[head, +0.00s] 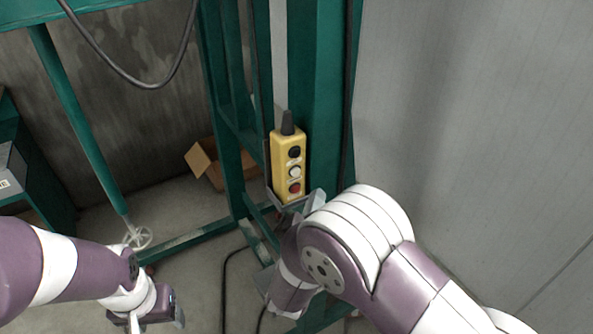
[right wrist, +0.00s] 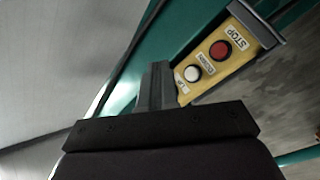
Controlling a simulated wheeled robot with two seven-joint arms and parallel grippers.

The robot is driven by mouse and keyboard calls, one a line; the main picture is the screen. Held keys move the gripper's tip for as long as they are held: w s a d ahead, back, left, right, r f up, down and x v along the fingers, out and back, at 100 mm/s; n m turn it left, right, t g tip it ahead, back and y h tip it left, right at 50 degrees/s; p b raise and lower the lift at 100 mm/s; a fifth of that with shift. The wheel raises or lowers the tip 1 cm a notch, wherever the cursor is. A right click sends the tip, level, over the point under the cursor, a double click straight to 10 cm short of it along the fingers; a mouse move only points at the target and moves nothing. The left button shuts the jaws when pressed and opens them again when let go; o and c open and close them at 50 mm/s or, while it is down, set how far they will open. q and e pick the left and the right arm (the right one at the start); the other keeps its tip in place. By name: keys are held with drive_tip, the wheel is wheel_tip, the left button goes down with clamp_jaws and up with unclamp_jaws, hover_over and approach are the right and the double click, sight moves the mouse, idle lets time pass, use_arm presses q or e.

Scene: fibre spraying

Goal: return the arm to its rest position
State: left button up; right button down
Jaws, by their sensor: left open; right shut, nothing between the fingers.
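My right arm (head: 350,240) reaches in from the lower right of the head view and is bent in front of a green post. My right gripper (right wrist: 155,85) is shut and empty in the right wrist view, its fingers beside the yellow button box (right wrist: 225,55). I cannot tell whether they touch it. In the head view the yellow button box (head: 288,165) hangs upright on the post with a black, a white and a red button, and my right gripper is not clearly visible there. My left gripper (head: 150,318) is open and empty at the lower left.
The green frame post (head: 318,90) stands behind my right arm. A pale wall panel (head: 470,120) fills the right side. An open cardboard box (head: 230,165) lies on the floor behind the frame. A dark cable (head: 140,85) hangs at the upper left.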

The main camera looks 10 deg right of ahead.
idle(0.6)
drive_tip(key=s+a+f+m+g+y+b, duration=0.1)
drive_tip(key=s+a+f+g+y, duration=0.1)
drive_tip(key=a+f+g+y, duration=0.35)
drive_tip(key=s+a+f+g+y, duration=0.2)
drive_tip(key=f+y, duration=0.1)
drive_tip(key=f, duration=0.5)
drive_tip(key=s+d+f+m+g+b, duration=0.1)
drive_tip(key=s+d+g+b, duration=0.25)
drive_tip(key=s, duration=0.35)
drive_tip(key=s+d+f+m+g+b, duration=0.1)
drive_tip(key=s+d+g+b, duration=0.1)
drive_tip(key=s+d+g, duration=0.4)
drive_tip(key=shift+w+d+r+m+t+b, duration=0.1)
drive_tip(key=shift+d+r+m+t+b, duration=0.15)
drive_tip(key=shift+d+r+m+t, duration=0.25)
drive_tip(key=shift+d+r+m+t+b, duration=0.2)
drive_tip(key=shift+d+t, duration=0.1)
drive_tip(key=shift+d, duration=0.4)
